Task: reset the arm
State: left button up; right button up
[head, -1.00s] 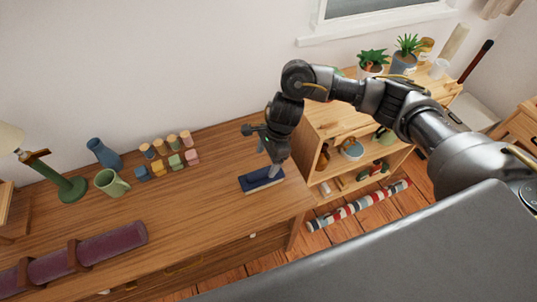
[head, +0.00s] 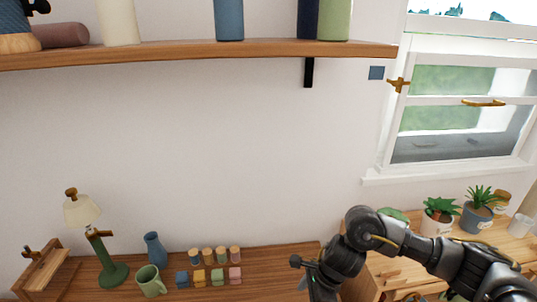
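My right arm comes in from the right side of the head view and bends down at its elbow beside the wooden dresser top (head: 250,262). Its lower part runs out of the bottom edge, so the fingers are out of sight. The dark blue tray that was by the gripper is also out of the picture. My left arm and gripper do not show.
A wall shelf (head: 270,47) holding several vases spans the top. A lamp (head: 112,272), a green mug (head: 150,281), a blue vase (head: 155,250) and several small coloured blocks (head: 217,277) stand on the dresser. Potted plants (head: 439,216) stand below the window (head: 460,105) at right.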

jog(key=s+a+r+m+t+y, duration=0.1)
jog(key=s+a+m+t+y, duration=0.15)
jog(key=a+m, duration=0.55)
jog(key=s+a+r+m+t+y, duration=0.1)
jog(key=s+a+m+t+y, duration=0.25)
jog(key=m, duration=0.75)
jog(key=s+d+f+m+t+h, duration=0.1)
jog(key=s+d+f+m+h, duration=0.15)
jog(key=d+m, duration=0.6)
jog(key=s+d+f+m+t+h, duration=0.15)
jog(key=d+m+h, duration=0.3)
jog(key=m, duration=0.75)
jog(key=s+d+f+m+g+h, duration=0.3)
jog(key=s+d+f+m+g, duration=0.2)
jog(key=s+d+m, duration=0.8)
notch_tip(320, 180, down, 27)
jog(key=s+a+n+g, duration=0.1)
jog(key=s+a+g, duration=0.1)
jog(key=s+d+f, duration=0.3)
jog(key=s+f, duration=1.2)
jog(key=shift+s+n+g, duration=0.25)
jog(key=shift+n+g, duration=0.1)
